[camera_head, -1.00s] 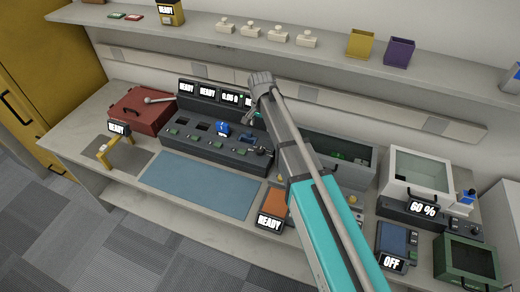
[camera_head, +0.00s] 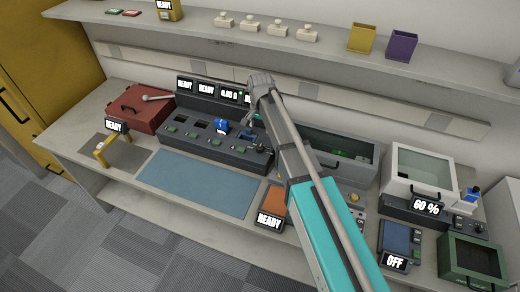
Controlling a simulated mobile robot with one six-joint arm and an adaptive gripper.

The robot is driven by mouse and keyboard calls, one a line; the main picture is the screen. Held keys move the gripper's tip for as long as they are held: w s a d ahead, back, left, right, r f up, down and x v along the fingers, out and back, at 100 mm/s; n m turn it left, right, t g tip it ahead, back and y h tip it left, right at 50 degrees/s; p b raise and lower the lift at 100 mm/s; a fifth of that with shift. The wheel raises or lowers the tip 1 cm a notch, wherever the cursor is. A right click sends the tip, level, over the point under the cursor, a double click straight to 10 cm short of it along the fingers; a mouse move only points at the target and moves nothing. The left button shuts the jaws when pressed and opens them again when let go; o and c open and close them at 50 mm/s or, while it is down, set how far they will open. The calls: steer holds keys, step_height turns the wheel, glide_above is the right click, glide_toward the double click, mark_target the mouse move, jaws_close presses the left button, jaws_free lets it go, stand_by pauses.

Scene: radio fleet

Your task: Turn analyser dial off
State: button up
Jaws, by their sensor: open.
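The dark grey test console (camera_head: 183,138) stands at the back of the bench, with a row of small screens reading READY, READY and 0.05 Ω. Another screen at its right end is partly hidden by my arm. A blue radio-like unit (camera_head: 221,126) sits in one of its bays. I cannot pick out the analyser dial or its setting; small controls at the right end of the console are partly covered. My gripper (camera_head: 256,118) is over that right end, small and mostly hidden behind my wrist. It is open, and I cannot tell whether it touches anything.
A red toolbox (camera_head: 138,110) stands left of the console, and a blue mat (camera_head: 198,184) lies in front. An orange pad with a READY screen (camera_head: 269,220) is near the front edge. A grey bin (camera_head: 350,151) and a white chamber (camera_head: 420,172) are to the right. A shelf (camera_head: 330,50) runs above.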

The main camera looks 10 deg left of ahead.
mark_target(260, 147)
steer(key=shift+f+b, duration=5.3)
steer(key=shift+f, duration=0.3)
steer(key=shift+c, duration=0.2)
jaws_close()
